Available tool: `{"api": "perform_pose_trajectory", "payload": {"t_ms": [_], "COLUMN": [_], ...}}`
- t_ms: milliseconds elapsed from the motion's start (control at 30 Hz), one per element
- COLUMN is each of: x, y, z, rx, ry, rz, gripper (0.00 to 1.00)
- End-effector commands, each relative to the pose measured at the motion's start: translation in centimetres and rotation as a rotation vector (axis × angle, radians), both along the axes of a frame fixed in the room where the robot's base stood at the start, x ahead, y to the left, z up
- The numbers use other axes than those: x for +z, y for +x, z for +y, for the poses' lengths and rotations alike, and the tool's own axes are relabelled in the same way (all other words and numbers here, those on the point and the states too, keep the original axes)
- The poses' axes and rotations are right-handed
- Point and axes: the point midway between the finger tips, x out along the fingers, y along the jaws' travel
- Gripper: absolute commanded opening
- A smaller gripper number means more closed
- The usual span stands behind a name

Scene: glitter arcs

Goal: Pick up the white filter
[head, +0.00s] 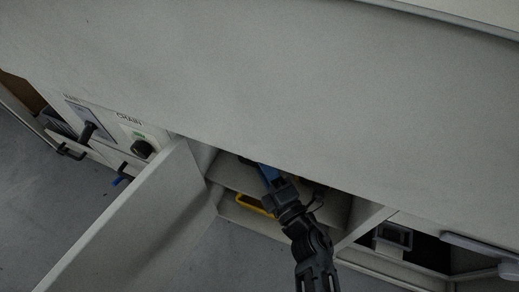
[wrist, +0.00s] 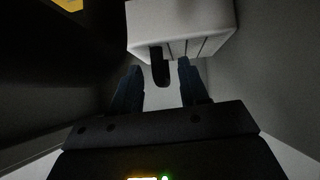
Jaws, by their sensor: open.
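A white box-like thing, which looks like the white filter (wrist: 198,22), shows at the top of the wrist view. It has dark grooves on its front and a black tab or handle (wrist: 159,66) reaching toward me. My gripper (wrist: 158,68) is open, with one dark blue finger on each side of the black tab. I cannot tell whether either finger touches it. In the head view my gripper (head: 267,171) reaches into an open cabinet compartment under the counter, its tips partly covered by the counter edge. The white filter is hidden there.
A grey counter (head: 270,80) overhangs the compartment. An open door (head: 130,225) stands left of my arm. A yellow thing (head: 250,204) lies in the compartment and shows in the wrist view (wrist: 68,4). Compartment walls (wrist: 275,75) are close on both sides. Knobs and handles are at far left.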

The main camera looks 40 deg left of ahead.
Motion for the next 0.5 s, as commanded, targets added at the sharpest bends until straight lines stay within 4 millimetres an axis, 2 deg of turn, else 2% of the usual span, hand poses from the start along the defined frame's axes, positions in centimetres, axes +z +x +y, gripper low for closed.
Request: {"api": "perform_pose_trajectory", "payload": {"t_ms": [133, 500], "x": [0.01, 0.02], "y": [0.0, -0.01], "z": [-0.03, -0.05], "rx": [0.0, 0.0], "ry": [0.0, 0.0], "rz": [0.0, 0.0], "gripper": [0.43, 0.08]}}
